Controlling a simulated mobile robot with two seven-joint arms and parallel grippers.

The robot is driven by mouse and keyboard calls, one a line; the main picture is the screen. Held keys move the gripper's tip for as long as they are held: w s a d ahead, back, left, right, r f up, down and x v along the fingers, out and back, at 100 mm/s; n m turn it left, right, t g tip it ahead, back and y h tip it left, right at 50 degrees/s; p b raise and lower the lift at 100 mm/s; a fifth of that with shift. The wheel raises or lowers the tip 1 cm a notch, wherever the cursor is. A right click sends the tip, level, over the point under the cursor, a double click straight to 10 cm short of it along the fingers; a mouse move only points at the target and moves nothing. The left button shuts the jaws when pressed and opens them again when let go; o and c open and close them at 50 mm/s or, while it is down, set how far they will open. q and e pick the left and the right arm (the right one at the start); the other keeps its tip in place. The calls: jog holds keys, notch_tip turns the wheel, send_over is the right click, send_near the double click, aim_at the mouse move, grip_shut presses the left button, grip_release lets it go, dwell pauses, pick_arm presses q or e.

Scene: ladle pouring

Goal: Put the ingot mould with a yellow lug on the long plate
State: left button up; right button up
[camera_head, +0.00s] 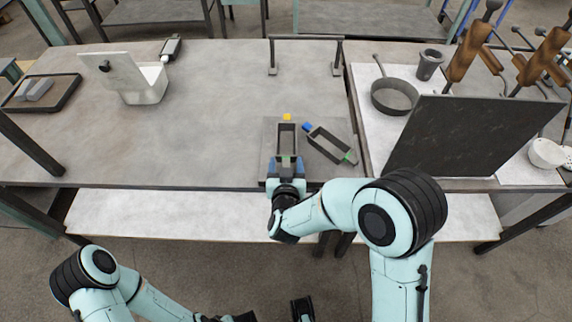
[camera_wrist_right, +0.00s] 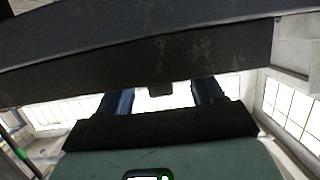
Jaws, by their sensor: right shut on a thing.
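The ingot mould with a yellow lug (camera_head: 287,134) is a dark, narrow open box at the middle front of the table, its yellow lug at the far end. My right gripper (camera_head: 286,165) is shut on its near end. In the right wrist view the dark mould (camera_wrist_right: 150,60) fills the top, across the fingers. A grey plate (camera_head: 268,133) lies under this area; I cannot tell whether the held mould touches it. A second mould (camera_head: 328,146), with blue and green lugs, lies slanted just right. My left gripper (camera_head: 240,317) is low, partly cut off by the bottom edge.
A dark upright panel (camera_head: 470,135) stands right, near a round pan (camera_head: 394,97) and a cup (camera_head: 430,64). A dark bar handle (camera_head: 306,38) stands behind. A white bin (camera_head: 145,85) and a dark tray (camera_head: 66,93) are left. The table's middle left is clear.

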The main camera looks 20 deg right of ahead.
jog(key=shift+f+b, duration=0.35)
jog(key=shift+f, duration=0.1)
jog(key=o, duration=1.4)
jog(key=shift+s+f, duration=0.1)
jog(key=shift+f, duration=0.05)
